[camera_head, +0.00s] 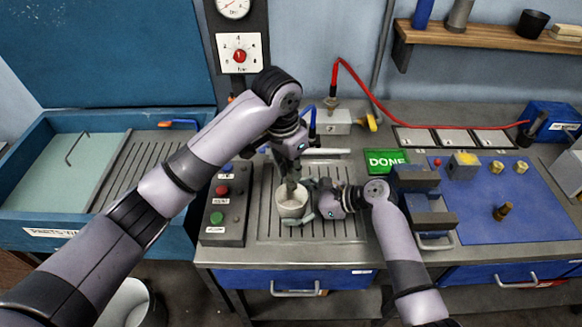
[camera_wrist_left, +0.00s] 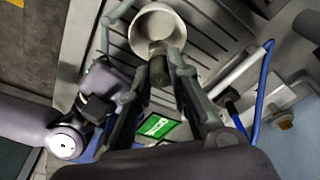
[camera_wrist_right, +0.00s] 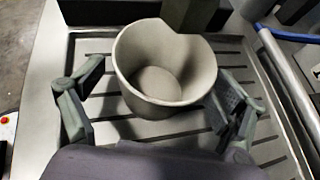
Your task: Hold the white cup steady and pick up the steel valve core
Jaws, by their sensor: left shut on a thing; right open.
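The white cup (camera_head: 292,203) stands upright on the slotted metal tray (camera_head: 262,228); its inside looks empty in the right wrist view (camera_wrist_right: 165,75). My left gripper (camera_head: 291,180) points down over the cup's back rim. In the left wrist view it is shut on a small dark grey cylinder, seemingly the steel valve core (camera_wrist_left: 158,72). Whether this touches the cup is unclear. My right gripper (camera_head: 308,203) is low at the cup's right. In the right wrist view (camera_wrist_right: 160,105) its open fingers stand either side of the cup, with gaps visible.
A button box (camera_head: 224,209) stands left of the tray. A green DONE sign (camera_head: 387,162) and a valve block with a red hose (camera_head: 345,120) are behind.

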